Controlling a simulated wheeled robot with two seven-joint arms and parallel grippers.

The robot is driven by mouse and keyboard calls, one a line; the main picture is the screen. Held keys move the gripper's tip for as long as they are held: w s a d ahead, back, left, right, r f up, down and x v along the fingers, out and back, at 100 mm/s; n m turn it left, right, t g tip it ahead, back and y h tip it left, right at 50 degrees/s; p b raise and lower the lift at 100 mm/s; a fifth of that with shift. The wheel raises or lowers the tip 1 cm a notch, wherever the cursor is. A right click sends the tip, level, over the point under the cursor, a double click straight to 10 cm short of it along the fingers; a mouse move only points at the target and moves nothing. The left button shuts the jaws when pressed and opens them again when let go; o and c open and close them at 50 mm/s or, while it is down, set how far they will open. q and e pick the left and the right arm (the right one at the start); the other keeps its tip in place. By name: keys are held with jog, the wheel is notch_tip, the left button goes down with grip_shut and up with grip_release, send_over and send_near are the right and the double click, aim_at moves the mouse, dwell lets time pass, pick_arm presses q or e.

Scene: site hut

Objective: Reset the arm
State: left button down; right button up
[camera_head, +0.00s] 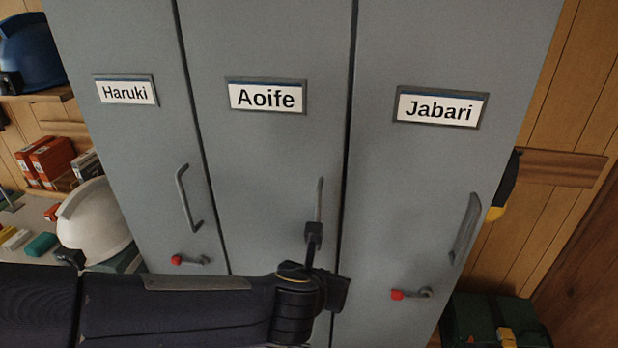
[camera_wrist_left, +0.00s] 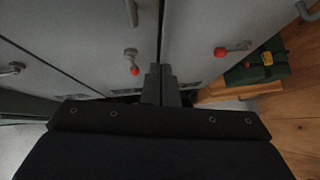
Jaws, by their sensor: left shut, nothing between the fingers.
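My left arm comes in from the left across the front of the lockers. In the head view the arm hides the lower part of the Aoife door. My right gripper is not in view.
The Haruki door (camera_head: 140,140) and Jabari door (camera_head: 425,170) flank it, with red-knobbed latches (camera_head: 188,260) (camera_head: 411,294) turned sideways. All three doors look closed. A white helmet (camera_head: 95,222) sits at left. A green case (camera_head: 492,320) stands at lower right.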

pick_arm(q)
jog(key=s+a+r+m+t+h, duration=0.1)
jog(key=a+r+m+h, duration=0.1)
jog(key=a+r+m, duration=0.35)
jog(key=s+a+r+m+h, duration=0.25)
jog(key=a+m, duration=0.35)
jog(key=m, duration=0.5)
jog(key=s+a+f+m+g+y, duration=0.4)
jog(key=s+a+f+m, duration=0.5)
jog(key=s+a+m, duration=0.4)
jog(key=shift+s+f+g, duration=0.4)
jog(key=shift+s, duration=0.25)
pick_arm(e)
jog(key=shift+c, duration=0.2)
